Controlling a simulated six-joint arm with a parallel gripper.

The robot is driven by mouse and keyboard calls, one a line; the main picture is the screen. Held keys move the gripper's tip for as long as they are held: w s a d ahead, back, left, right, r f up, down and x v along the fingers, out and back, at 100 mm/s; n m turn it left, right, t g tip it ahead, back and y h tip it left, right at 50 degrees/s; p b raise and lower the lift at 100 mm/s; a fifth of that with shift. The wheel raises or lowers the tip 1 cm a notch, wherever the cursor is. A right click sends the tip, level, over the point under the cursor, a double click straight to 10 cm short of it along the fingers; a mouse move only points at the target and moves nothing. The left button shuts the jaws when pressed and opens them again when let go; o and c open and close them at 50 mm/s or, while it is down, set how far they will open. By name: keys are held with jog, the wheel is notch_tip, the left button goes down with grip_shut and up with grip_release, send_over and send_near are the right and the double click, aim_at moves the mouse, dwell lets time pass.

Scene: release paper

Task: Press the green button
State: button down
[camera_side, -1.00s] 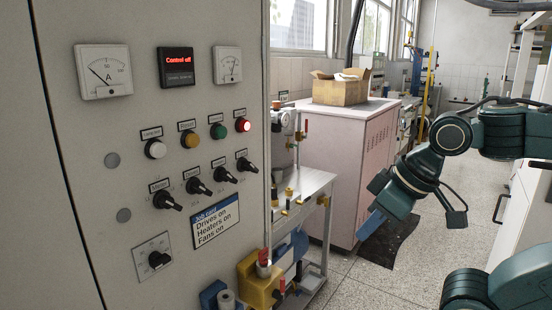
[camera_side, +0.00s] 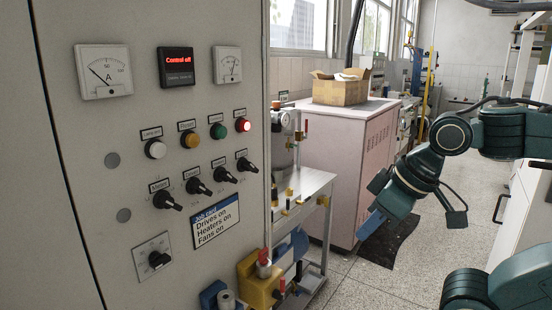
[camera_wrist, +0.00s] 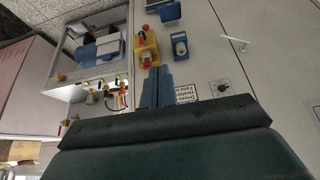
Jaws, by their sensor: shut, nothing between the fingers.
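The green button (camera_side: 218,131) is on the grey control panel (camera_side: 120,225) in the side view, between a yellow button (camera_side: 189,140) and a red lit button (camera_side: 242,125). A white button (camera_side: 155,149) is at the row's left end. My gripper (camera_side: 370,224) is at the right of the side view, well apart from the panel, pointing down and left. Its blue fingers are together and empty. In the wrist view my gripper's fingers (camera_wrist: 157,82) also lie side by side. I cannot make out the green button in the wrist view.
Black rotary switches (camera_side: 198,186) stick out below the buttons. A display (camera_side: 176,67) reads "Control off". A job card (camera_side: 215,222) reads "Drives on, Heaters on, Fans on". A metal bench (camera_side: 310,185) and a pink cabinet (camera_side: 345,165) stand behind. Free room lies between panel and gripper.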

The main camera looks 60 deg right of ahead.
aim_at(221, 133)
jog(key=w+r+m+t, duration=0.1)
jog(key=w+r+m, duration=0.2)
jog(key=w, duration=0.4)
jog(key=w+r+m+t, duration=0.1)
jog(key=w+r+m, duration=0.1)
jog(key=w+r, duration=0.3)
jog(key=w+r+m+t+h, duration=0.1)
jog(key=w+r+m, duration=0.2)
jog(key=w, duration=0.6)
jog(key=shift+d+r+m, duration=0.25)
jog(key=shift+r+m, duration=0.05)
jog(key=shift+r, duration=0.35)
jog(key=shift+w, duration=0.2)
jog(key=w, duration=0.8)
jog(key=shift+w, duration=0.2)
jog(key=shift+w, duration=0.9)
dwell(2.1)
jog(key=shift+s, duration=0.1)
dwell(0.4)
jog(key=shift+s, duration=0.8)
